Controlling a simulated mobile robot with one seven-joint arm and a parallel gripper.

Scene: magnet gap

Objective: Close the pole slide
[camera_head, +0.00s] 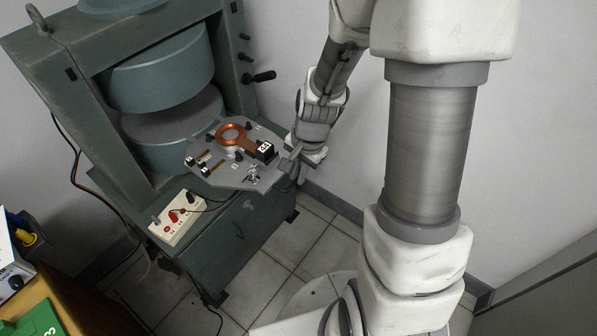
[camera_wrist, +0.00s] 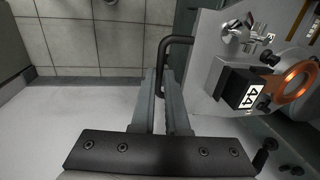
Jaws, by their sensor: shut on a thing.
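The pole slide is a grey plate (camera_head: 228,176) that juts out from between the round poles of the big green magnet (camera_head: 165,75). It carries a copper ring (camera_head: 231,134) and a black block (camera_head: 264,150) with a white number label. In the wrist view the plate (camera_wrist: 205,75) is at the right, with the copper ring (camera_wrist: 292,80) and block (camera_wrist: 236,84). A dark bent bar handle (camera_wrist: 178,39) sticks out from the plate's edge. My gripper (camera_wrist: 160,78) is shut on this handle; it also shows at the plate's right edge in the head view (camera_head: 294,163).
A black side lever (camera_head: 262,77) sticks out from the frame. A wooden table (camera_head: 45,305) stands at the lower left. Tiled floor right of the magnet is open.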

